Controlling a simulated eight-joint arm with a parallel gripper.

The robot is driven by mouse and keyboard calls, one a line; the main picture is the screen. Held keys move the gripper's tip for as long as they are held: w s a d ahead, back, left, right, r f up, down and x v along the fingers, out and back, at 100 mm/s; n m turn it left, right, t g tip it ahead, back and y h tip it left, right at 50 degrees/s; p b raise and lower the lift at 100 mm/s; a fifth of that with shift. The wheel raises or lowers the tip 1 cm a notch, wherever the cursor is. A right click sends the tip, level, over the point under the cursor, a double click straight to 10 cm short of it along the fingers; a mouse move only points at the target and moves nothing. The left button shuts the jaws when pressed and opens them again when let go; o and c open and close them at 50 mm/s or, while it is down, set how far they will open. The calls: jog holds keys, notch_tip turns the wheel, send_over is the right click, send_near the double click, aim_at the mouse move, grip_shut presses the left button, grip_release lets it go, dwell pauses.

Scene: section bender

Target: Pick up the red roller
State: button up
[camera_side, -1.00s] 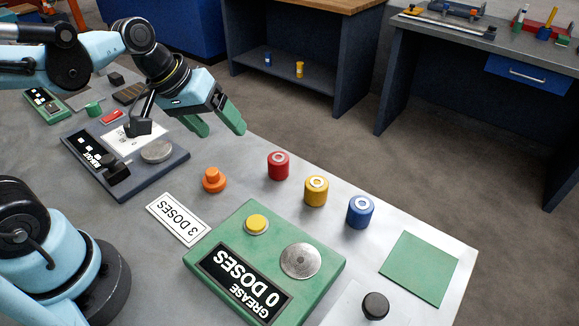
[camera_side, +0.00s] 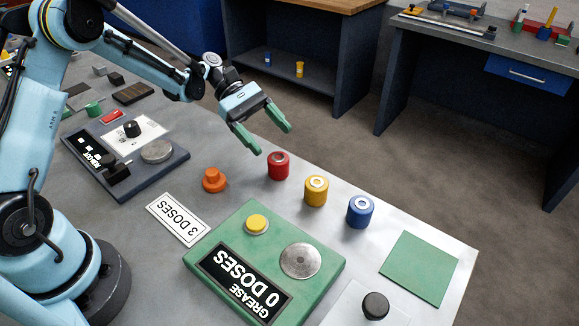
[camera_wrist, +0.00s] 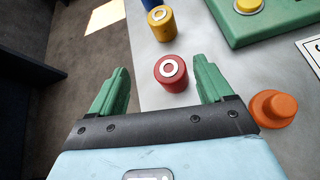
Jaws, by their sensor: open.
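The red roller (camera_side: 278,165) stands upright on the grey table, near its far edge, with a pale ring on its top. My gripper (camera_side: 274,141) is open and empty, with its green fingers above and just beyond the red roller in the side view. In the wrist view the red roller (camera_wrist: 171,73) shows between the fingertips of my gripper (camera_wrist: 162,80), nearer the right finger. No contact between fingers and roller shows.
A yellow roller (camera_side: 316,191) and a blue roller (camera_side: 360,212) stand in a row beside the red one. An orange knob-shaped piece (camera_side: 214,180) stands to the left. The green grease unit (camera_side: 226,236) lies nearer the camera. A green square (camera_side: 419,268) marks the table's right end.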

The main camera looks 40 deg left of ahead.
aim_at(286, 167)
jog(key=f, duration=0.1)
jog(key=a+f+n+g+h, duration=0.1)
jog(key=f, duration=0.1)
jog(key=shift+s+h, duration=0.1)
jog(key=shift+h, duration=0.2)
jog(key=x, duration=0.7)
jog(key=shift+d, duration=0.25)
jog(key=c, duration=1.3)
